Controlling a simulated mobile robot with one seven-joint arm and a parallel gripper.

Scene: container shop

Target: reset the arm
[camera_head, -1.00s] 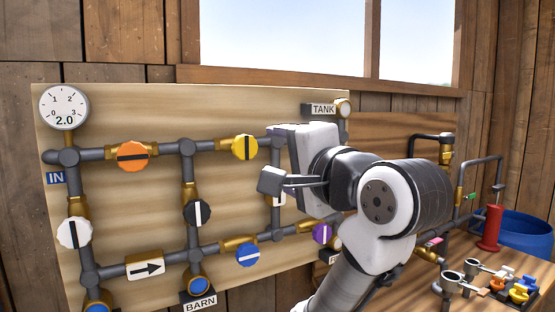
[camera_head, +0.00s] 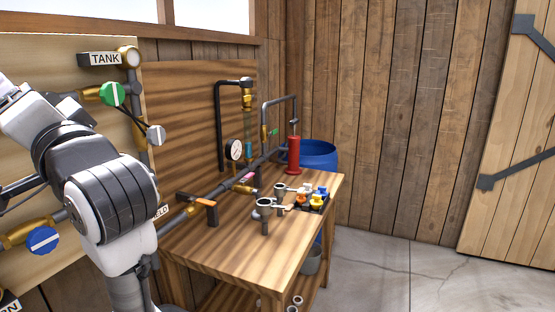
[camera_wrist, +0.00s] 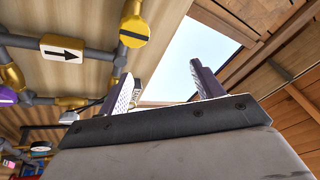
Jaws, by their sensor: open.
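My arm (camera_head: 105,205) is raised in front of the valve board (camera_head: 20,60) at the left of the head view. In the wrist view the two fingers of my gripper (camera_wrist: 162,72) stand apart with nothing between them. They point up towards the window (camera_wrist: 190,55). A yellow knob (camera_wrist: 135,32) shows to the left of the fingers in the wrist view. I cannot tell how far it is from them. My arm hides part of the board in the head view.
A wooden bench (camera_head: 195,245) stands right of the board with pipes, a gauge (camera_head: 234,150), a red cylinder (camera_head: 293,158) and small coloured parts (camera_head: 318,197). A blue barrel (camera_head: 322,152) is behind it. The floor (camera_head: 390,275) at right is clear.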

